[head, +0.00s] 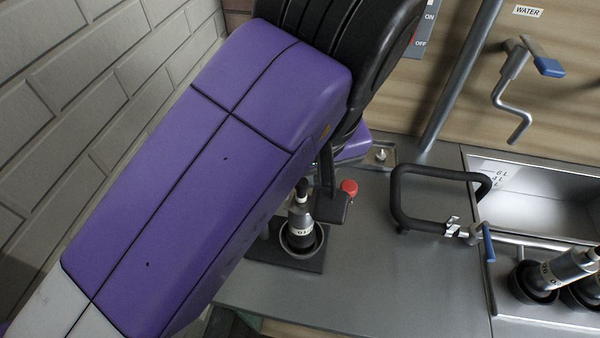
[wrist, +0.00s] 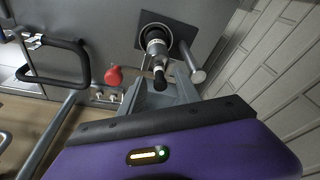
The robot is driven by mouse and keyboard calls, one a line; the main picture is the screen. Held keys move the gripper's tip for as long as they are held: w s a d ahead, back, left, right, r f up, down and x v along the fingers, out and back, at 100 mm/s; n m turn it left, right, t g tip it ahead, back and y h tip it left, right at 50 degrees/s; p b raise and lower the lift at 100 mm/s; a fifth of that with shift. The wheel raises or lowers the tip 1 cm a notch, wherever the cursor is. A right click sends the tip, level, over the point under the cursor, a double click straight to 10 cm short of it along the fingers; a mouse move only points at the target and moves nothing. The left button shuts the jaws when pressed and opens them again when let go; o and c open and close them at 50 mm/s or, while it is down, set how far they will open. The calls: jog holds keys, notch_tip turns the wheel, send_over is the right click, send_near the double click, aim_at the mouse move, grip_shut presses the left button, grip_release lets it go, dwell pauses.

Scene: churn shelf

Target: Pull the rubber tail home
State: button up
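A metal shell (head: 298,222) with dark bands stands upright in a round black cup on a dark plate at the bench's left. It also shows in the wrist view (wrist: 156,46). Its black rubber tail (head: 302,187), above a pale ring, sticks up from the top; in the wrist view the tail (wrist: 160,77) points towards my gripper. My gripper (wrist: 162,92) is close to the tail, its grey fingers apart with the tail between or just beyond them. I see no contact. In the head view my purple arm hides most of the gripper.
A red knob (head: 349,187) stands just right of the shell. A black hose loop (head: 398,205) with a blue-handled tap lies further right, by a metal basin (head: 540,200). More shells (head: 548,274) stand at far right. A brick wall (head: 60,130) is close on the left.

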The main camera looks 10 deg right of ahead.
dwell(0.3)
jog(key=shift+r+p, duration=3.4)
jog(key=shift+r, duration=0.05)
